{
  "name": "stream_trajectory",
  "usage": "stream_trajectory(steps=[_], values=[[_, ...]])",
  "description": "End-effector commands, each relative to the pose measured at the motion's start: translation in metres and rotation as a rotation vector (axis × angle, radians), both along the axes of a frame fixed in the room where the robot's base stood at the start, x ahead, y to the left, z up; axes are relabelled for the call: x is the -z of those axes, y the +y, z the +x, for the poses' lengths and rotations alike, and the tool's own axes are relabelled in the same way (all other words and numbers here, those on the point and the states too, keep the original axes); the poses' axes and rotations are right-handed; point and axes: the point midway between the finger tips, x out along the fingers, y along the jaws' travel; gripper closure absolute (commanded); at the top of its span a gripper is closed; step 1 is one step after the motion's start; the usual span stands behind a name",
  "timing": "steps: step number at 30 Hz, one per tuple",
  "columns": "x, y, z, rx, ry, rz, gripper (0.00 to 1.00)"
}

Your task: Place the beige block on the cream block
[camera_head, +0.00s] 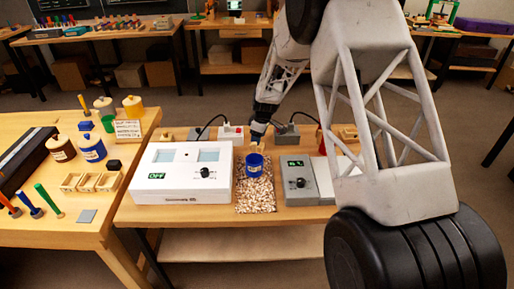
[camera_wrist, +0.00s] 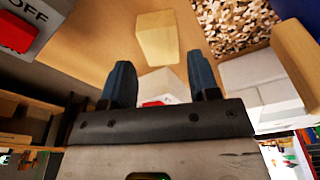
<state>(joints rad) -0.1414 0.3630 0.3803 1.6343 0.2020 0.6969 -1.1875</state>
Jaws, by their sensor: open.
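A pale yellowish block (camera_wrist: 157,38), beige or cream, lies on the bench top just beyond my fingertips in the wrist view. A darker tan block (camera_wrist: 302,52) is cut off at the right edge there. I cannot tell for sure which is the beige one and which the cream one. My gripper (camera_wrist: 165,80) is open, with its two dark blue fingers apart and no block between them. In the head view my gripper (camera_head: 258,130) is low at the back of the middle bench, behind the blue cup; its fingertips are too small there to make out.
A blue cup (camera_head: 255,166) stands on a pebbled mat (camera_head: 255,197). A white instrument (camera_head: 182,172) is to its left, a grey box (camera_head: 297,184) to its right. A white box with a red switch (camera_head: 230,131) and cables stand behind. The left bench holds jars and trays.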

Motion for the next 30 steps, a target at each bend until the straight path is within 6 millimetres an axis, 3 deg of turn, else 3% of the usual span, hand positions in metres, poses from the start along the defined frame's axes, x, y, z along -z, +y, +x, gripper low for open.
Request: stream_trajectory(steps=[12, 30], values=[[0.042, 0.005, 0.001, -0.001, 0.001, -0.001, 0.45], [0.044, 0.006, 0.001, 0.0, 0.0, 0.0, 0.45]])
